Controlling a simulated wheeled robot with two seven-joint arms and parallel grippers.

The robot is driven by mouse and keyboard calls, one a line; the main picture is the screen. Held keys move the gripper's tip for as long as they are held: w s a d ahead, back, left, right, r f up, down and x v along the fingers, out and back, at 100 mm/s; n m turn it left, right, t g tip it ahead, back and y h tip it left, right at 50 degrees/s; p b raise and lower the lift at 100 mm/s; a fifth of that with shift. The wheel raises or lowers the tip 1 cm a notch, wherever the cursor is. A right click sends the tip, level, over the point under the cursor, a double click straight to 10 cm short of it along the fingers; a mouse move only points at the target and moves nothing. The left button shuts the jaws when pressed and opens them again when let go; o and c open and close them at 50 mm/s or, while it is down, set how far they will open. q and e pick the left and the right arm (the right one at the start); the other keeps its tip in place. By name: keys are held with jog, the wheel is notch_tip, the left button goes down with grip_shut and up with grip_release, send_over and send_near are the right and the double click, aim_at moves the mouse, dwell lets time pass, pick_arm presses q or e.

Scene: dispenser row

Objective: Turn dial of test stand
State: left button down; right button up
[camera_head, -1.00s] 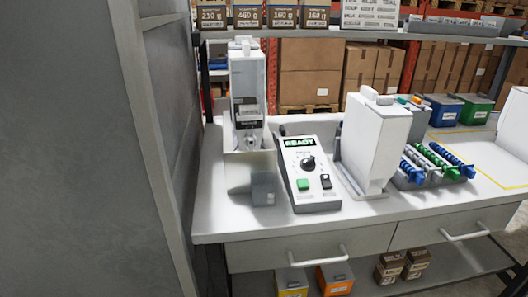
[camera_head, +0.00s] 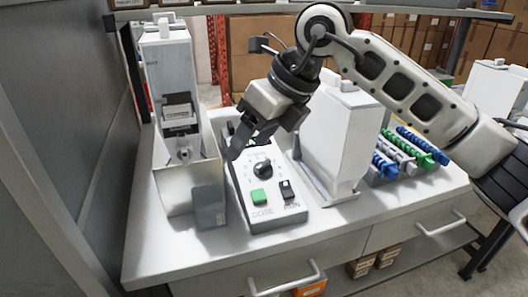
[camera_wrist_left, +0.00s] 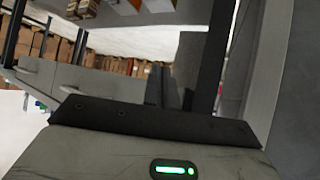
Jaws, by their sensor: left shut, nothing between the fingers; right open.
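The test stand (camera_head: 268,205) is a sloped white panel on the bench with a black dial (camera_head: 263,168), a green button (camera_head: 258,197) and a black switch (camera_head: 287,190). The dial is in view; the stand's display is hidden behind my right gripper. My right gripper (camera_head: 241,140) is open and empty, above the upper part of the panel, up and left of the dial. I cannot tell whether it touches the panel. My left gripper (camera_wrist_left: 180,88) shows dark fingers in the left wrist view, shut and empty, away from the stand.
Blue and green parts (camera_head: 412,150) lie further right. A grey wall (camera_head: 50,130) bounds the left.

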aim_at(262, 163)
jog(key=w+d+r+t+h, duration=0.2)
jog(key=w+d+r+h, duration=0.1)
jog(key=w+d+r, duration=0.15)
jog(key=shift+m, duration=0.4)
jog(key=p+x, duration=0.1)
jog(key=x, duration=0.9)
jog(key=p+x, duration=0.1)
jog(key=x, duration=0.5)
jog(key=shift+d+f+p, duration=0.1)
jog(key=shift+d+p, duration=0.2)
jog(key=shift+d, duration=0.05)
jog(key=c, duration=1)
